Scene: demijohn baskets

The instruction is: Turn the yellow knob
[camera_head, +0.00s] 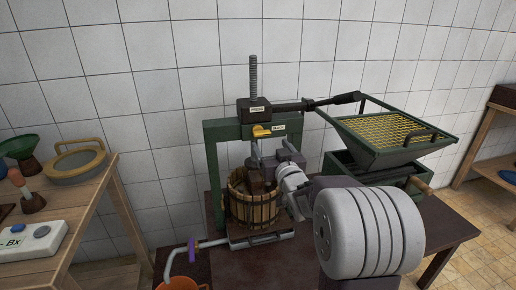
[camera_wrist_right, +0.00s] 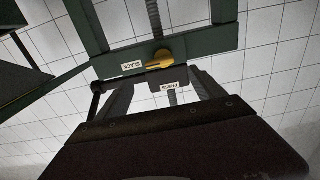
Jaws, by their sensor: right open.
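The yellow knob (camera_head: 262,131) is on the green crossbeam of the press, beside a white label reading SLACK (camera_head: 279,127). It also shows in the right wrist view (camera_wrist_right: 163,57), uncovered, just beyond my fingers. My right gripper (camera_head: 268,153) is open and empty, a little below the knob and in front of the press, above the slatted basket. In the right wrist view its two fingers (camera_wrist_right: 161,98) stand apart, with the PRESS label seen between them. They look apart from the knob. My left gripper is not in view.
The wooden slatted basket (camera_head: 252,205) stands under the press screw (camera_head: 253,75). A black lever (camera_head: 325,103) reaches right above the crossbeam. A green hopper (camera_head: 390,140) stands to the right. An orange cup (camera_head: 182,284) and a spout (camera_head: 178,252) are at front left.

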